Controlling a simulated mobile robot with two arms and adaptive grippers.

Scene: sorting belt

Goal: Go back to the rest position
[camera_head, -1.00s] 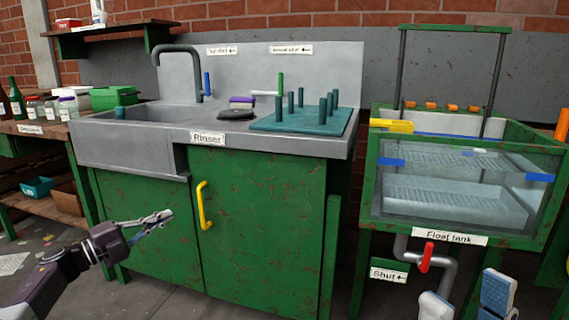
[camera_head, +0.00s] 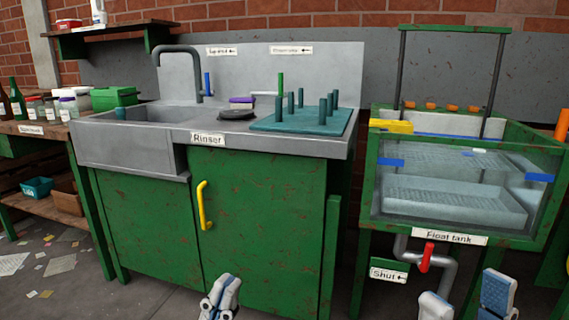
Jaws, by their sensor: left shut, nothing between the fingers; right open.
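My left gripper (camera_head: 229,283) is at the bottom centre of the head view, in front of the green cabinet (camera_head: 262,235). Its fingers are together with nothing between them. My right gripper (camera_head: 467,295) is at the bottom right, below the float tank (camera_head: 430,238). Its two pale fingers are wide apart and nothing shows between them. Both hands are cut off by the bottom edge, and the arms behind them are out of view.
A yellow handle (camera_head: 204,205) sticks out from the cabinet. A red valve lever (camera_head: 426,257) is on the pipe under the tank. The floor at left holds scattered papers.

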